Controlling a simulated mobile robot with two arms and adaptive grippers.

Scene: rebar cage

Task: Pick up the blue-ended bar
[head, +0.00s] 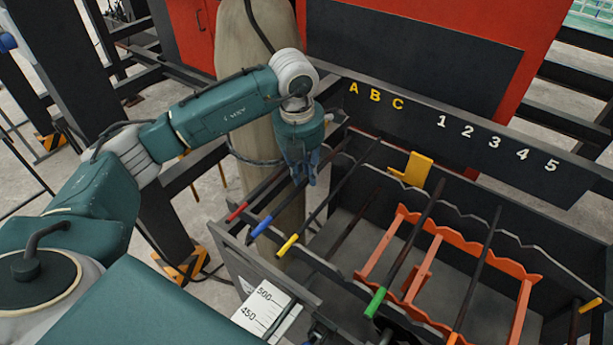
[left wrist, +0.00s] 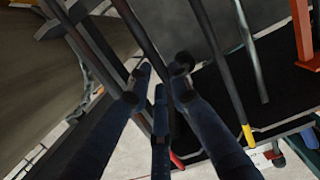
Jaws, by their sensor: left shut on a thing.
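The blue-ended bar (head: 262,225) lies in the notched rack, between the red-ended bar (head: 237,212) and the yellow-ended bar (head: 287,245). My left gripper (head: 306,177) is over the rack's left side, fingers pointing down, shut on the blue-ended bar away from its blue tip. In the left wrist view, the dark blue fingers (left wrist: 160,92) close around the dark bar (left wrist: 145,38); its blue end is hidden behind them. The red tip (left wrist: 177,160) and yellow tip (left wrist: 248,136) of the neighbouring bars show there. I cannot see my right gripper.
The black rack (head: 335,277) has notched edges. To the right lie a green-ended bar (head: 375,302), other bars and an orange frame (head: 433,237). A yellow bracket (head: 415,170) stands at the back. A tan column (head: 256,60) stands close behind my left arm.

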